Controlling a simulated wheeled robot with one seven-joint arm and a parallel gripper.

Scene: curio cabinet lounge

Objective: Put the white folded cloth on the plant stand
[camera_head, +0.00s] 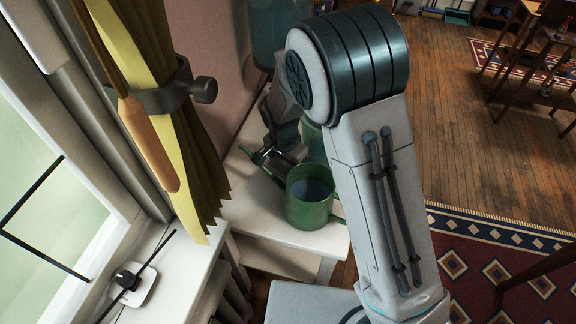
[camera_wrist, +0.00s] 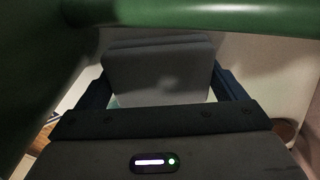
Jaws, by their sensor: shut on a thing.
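My gripper (camera_head: 268,160) hangs over a small white table, just left of a green mug-shaped vessel (camera_head: 309,197). In the wrist view, its two grey finger pads (camera_wrist: 158,75) are close together. What lies between them is hidden or too dark to name. A green bar (camera_wrist: 205,17) crosses just beyond the pads. I cannot make out the white folded cloth in either view. I cannot tell whether the white table (camera_head: 265,255) is the plant stand.
A second green thing (camera_head: 313,140) is partly hidden behind the vessel and my arm. A yellow curtain (camera_head: 165,110) with a dark holdback (camera_head: 185,90) hangs close on the left. The white window sill (camera_head: 190,265) holds a small device (camera_head: 130,283).

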